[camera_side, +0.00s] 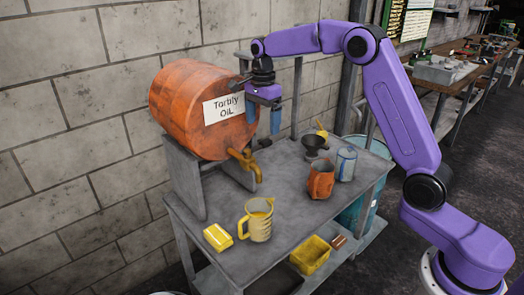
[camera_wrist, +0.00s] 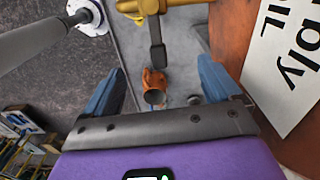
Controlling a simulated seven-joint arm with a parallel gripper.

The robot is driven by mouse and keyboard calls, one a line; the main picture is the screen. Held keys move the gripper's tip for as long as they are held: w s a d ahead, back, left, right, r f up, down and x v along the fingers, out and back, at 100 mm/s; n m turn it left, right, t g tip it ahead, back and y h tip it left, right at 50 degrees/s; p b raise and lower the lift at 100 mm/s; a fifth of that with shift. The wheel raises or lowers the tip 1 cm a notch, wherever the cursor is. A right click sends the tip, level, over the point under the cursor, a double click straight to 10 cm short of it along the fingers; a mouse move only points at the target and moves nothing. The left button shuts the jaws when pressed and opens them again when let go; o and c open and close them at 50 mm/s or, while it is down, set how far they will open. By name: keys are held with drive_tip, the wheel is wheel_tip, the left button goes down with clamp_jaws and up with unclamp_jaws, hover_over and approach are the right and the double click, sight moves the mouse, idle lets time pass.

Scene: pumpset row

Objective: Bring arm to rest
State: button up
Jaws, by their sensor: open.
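My gripper (camera_side: 264,122) is at the end of my purple arm, raised above the grey table beside the front of the orange oil barrel (camera_side: 190,105). In the wrist view its two blue fingers (camera_wrist: 160,90) are spread apart with nothing held between them. The yellow tap (camera_side: 245,163) of the barrel is below the gripper in the side view. An orange jug (camera_side: 320,179) stands on the table, and it also shows between the fingers in the wrist view (camera_wrist: 154,86), well below them.
On the table (camera_side: 200,215) stand a yellow measuring jug (camera_side: 258,222), a yellow block (camera_side: 217,237), a blue-white can (camera_side: 346,164) and a dark funnel (camera_side: 314,144). A yellow bin (camera_side: 310,256) is on the lower shelf. A block wall (camera_side: 60,130) is behind. Open air lies right of the gripper.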

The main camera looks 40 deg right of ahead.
drive_tip(key=s+a+r+n, duration=0.1)
drive_tip(key=s+a+n, duration=0.5)
drive_tip(key=s, duration=0.4)
drive_tip(key=s+a+n, duration=0.4)
drive_tip(key=s+n, duration=0.4)
drive_tip(key=s, duration=0.1)
drive_tip(key=s+d+f+n, duration=0.2)
drive_tip(key=s+n, duration=0.6)
drive_tip(key=s, duration=0.3)
drive_tip(key=s+d+f+n, duration=0.2)
drive_tip(key=s+d+n, duration=0.1)
drive_tip(key=s+n, duration=0.5)
drive_tip(key=s, duration=0.3)
drive_tip(key=shift+s+d+f, duration=0.15)
drive_tip(key=shift+s+d, duration=0.1)
drive_tip(key=shift+d, duration=0.1)
